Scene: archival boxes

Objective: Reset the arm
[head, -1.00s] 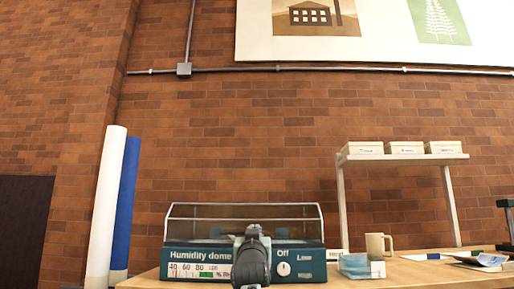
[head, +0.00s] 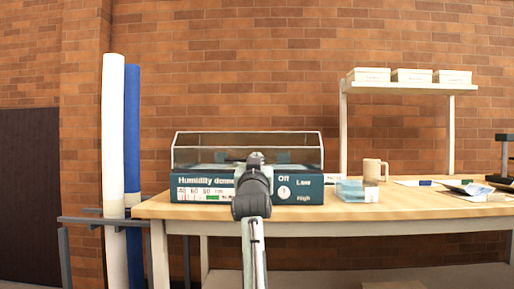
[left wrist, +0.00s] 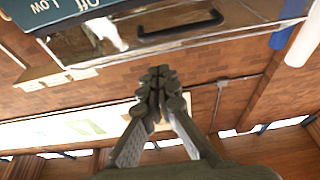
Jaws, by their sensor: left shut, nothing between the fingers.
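My left gripper (head: 256,160) is in front of the humidity dome in the head view, its arm coming up from the bottom middle. In the left wrist view its fingers (left wrist: 158,85) are closed together with nothing between them. The humidity dome (head: 310,190) is a teal box with a clear lid, standing on the wooden table (head: 400,205). My arm hides part of its front label. A dial under "Off" points near the middle right of its front. In the left wrist view the dome (left wrist: 75,12) shows upside down at the top. My right gripper is not in view.
A white shelf (head: 405,88) carries three boxes. Papers (head: 468,187) lie at the right. White (head: 113,150) and blue rolls (head: 133,150) stand left of the table.

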